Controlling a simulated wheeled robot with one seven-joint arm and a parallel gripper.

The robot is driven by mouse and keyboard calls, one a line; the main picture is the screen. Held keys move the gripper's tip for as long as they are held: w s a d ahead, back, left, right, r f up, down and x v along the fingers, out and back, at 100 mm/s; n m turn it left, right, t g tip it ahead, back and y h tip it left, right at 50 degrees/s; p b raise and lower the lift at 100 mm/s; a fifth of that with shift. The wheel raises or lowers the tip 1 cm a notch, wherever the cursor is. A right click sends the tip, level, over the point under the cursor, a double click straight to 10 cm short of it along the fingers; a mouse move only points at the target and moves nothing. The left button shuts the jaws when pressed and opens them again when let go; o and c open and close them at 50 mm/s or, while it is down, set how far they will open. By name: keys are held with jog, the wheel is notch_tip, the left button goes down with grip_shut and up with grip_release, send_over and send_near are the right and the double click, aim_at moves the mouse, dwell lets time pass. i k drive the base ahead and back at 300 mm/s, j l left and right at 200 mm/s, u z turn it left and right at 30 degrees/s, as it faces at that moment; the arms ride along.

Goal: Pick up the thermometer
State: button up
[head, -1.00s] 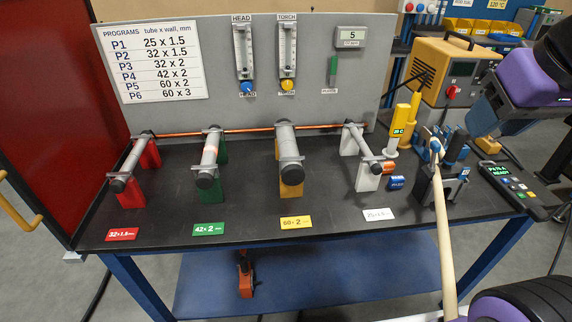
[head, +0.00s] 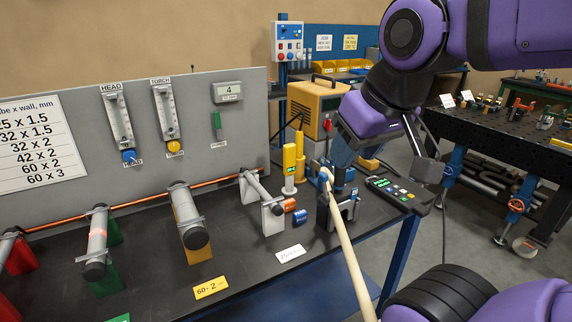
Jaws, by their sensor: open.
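The thermometer, which I take to be the yellow upright device with a small green-lit display (head: 289,165), stands on the dark bench in front of the grey panel's right end. A second yellow upright piece stands just behind it, to the right. My gripper (head: 340,182) points down to the right of the thermometer, apart from it, and holds nothing that I can see. It overlaps the blue-handled torch in its black stand (head: 336,217), so contact with the torch cannot be told. The fingertips are partly lost against it.
A pale hose (head: 347,245) runs from the torch off the bench's front edge. A control pendant (head: 397,191) lies right of the stand. Clamped tubes (head: 188,217) fill the left. A yellow machine (head: 318,103) stands behind.

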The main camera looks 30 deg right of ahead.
aim_at(290, 149)
jog(key=i+l, duration=0.25)
jog(key=l, duration=0.15)
jog(key=i+l, duration=0.25)
jog(key=l, duration=0.2)
jog(key=i+l, duration=0.25)
jog(key=l, duration=0.15)
